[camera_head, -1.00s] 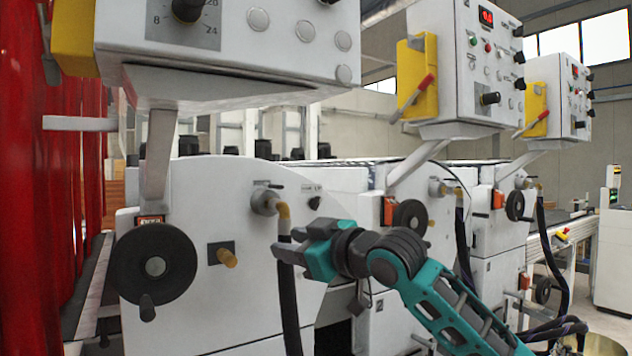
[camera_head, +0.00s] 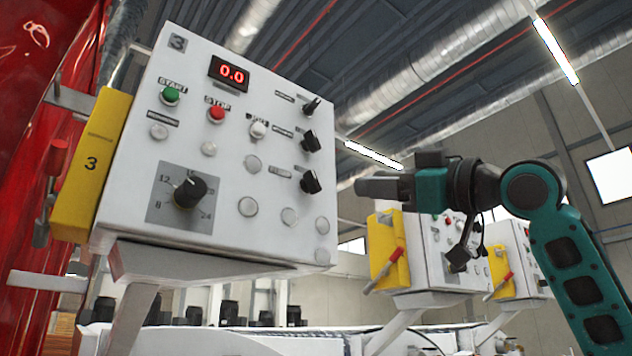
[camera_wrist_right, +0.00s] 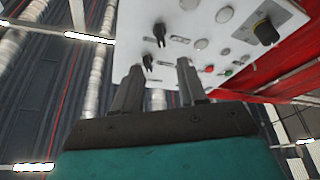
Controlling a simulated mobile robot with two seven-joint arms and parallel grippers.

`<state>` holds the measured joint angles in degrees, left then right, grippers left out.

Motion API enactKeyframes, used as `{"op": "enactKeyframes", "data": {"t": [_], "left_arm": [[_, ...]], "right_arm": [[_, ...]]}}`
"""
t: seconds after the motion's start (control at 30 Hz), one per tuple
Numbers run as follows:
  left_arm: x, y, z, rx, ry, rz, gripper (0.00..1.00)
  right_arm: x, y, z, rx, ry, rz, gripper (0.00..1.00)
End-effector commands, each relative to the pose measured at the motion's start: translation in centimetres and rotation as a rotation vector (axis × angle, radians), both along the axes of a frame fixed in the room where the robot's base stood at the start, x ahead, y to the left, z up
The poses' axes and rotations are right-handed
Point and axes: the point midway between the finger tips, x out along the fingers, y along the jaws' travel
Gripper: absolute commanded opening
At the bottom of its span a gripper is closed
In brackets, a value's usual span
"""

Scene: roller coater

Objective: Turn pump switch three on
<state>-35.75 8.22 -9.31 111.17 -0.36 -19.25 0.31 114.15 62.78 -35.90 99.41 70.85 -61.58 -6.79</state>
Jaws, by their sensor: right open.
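The white control panel marked 3 (camera_head: 240,150) fills the left middle of the head view. Three black selector switches sit in a column on its right side: top (camera_head: 311,106), middle (camera_head: 310,140), lower (camera_head: 311,181). Their small labels are too blurred to read. My right gripper (camera_head: 362,187) is just right of the panel, apart from the lower switch. In the right wrist view its two fingers (camera_wrist_right: 160,82) are open and empty. Beyond them the panel (camera_wrist_right: 225,40) appears upside down, with two switches (camera_wrist_right: 160,32) (camera_wrist_right: 148,62) near the left finger. My left gripper is out of view.
The panel also carries a large dial (camera_head: 189,192), a green start button (camera_head: 170,96), a red stop button (camera_head: 216,114) and a display (camera_head: 229,73) reading 0.0. A yellow box (camera_head: 90,165) adjoins its left side. More panels (camera_head: 435,255) stand behind my right arm.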

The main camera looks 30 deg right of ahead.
Motion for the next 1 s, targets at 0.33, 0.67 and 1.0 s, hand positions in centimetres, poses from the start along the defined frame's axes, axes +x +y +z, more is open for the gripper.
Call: {"op": "enactKeyframes", "data": {"t": [0.33,0.67,1.0], "left_arm": [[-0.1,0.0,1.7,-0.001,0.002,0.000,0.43],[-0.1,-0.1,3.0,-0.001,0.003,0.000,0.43],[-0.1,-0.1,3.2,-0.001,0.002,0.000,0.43]], "right_arm": [[5.6,1.7,2.3,-0.001,0.002,0.002,0.41],[10.5,3.1,4.0,0.000,0.000,0.001,0.41],[11.4,3.4,4.2,-0.001,-0.001,0.000,0.41]]}}
